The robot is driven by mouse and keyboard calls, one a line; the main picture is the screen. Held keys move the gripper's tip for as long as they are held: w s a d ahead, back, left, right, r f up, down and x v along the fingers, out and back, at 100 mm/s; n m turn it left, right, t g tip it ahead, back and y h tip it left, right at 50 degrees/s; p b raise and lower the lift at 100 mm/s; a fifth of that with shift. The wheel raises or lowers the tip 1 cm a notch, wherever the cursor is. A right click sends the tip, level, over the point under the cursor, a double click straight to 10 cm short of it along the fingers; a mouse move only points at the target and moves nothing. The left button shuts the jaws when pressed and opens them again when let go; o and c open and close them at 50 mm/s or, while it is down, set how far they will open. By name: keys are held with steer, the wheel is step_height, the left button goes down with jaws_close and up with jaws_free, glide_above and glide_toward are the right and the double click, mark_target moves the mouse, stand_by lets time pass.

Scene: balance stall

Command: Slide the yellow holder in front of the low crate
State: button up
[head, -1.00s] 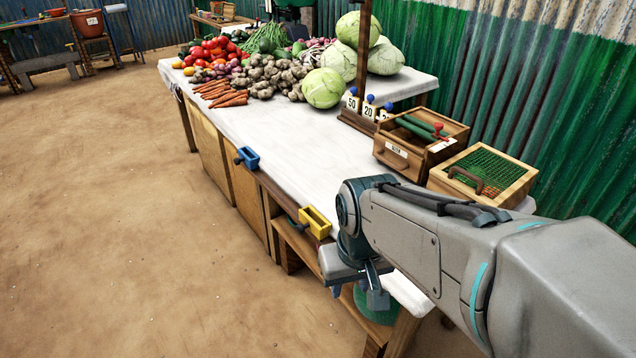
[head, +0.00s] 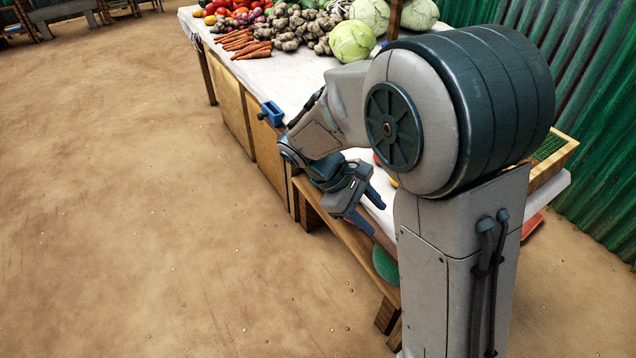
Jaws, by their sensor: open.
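The yellow holder is not clearly in view; my arm and gripper cover the part of the table's front edge where it sat a second ago. A small yellow patch (head: 393,183) shows beside my arm, and I cannot tell what it belongs to. My gripper (head: 368,209) is open at the front edge of the table, its blue-grey fingers apart and pointing down to the right. I see nothing held between them. The low crate (head: 556,160), with pale wood and green mesh, shows only in part behind my arm at the right.
A blue holder (head: 270,113) sits on the front edge of the white-topped table (head: 298,88), left of my gripper. Vegetables, including carrots (head: 243,43) and a cabbage (head: 352,41), fill the far end. A wooden shelf (head: 350,240) lies below the edge. The dirt floor at left is clear.

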steer(key=w+a+f+n+t+h, duration=0.2)
steer(key=a+f+n+t, duration=0.15)
steer(key=a, duration=0.35)
steer(key=w+a+f+n+t+h, duration=0.25)
steer(key=a+n+t, duration=0.2)
steer(key=a, duration=0.35)
steer(key=w+a+f+n+t+h, duration=0.2)
steer(key=a+f+n+t+h, duration=0.1)
steer(key=a+n, duration=0.3)
steer(key=b+x, duration=0.1)
steer(key=x, duration=1.1)
steer(key=shift+w+f+m, duration=0.2)
steer(key=shift+w+m, duration=0.15)
steer(key=shift+m, duration=0.05)
steer(key=shift+a+y, duration=0.1)
steer(key=shift+y, duration=0.15)
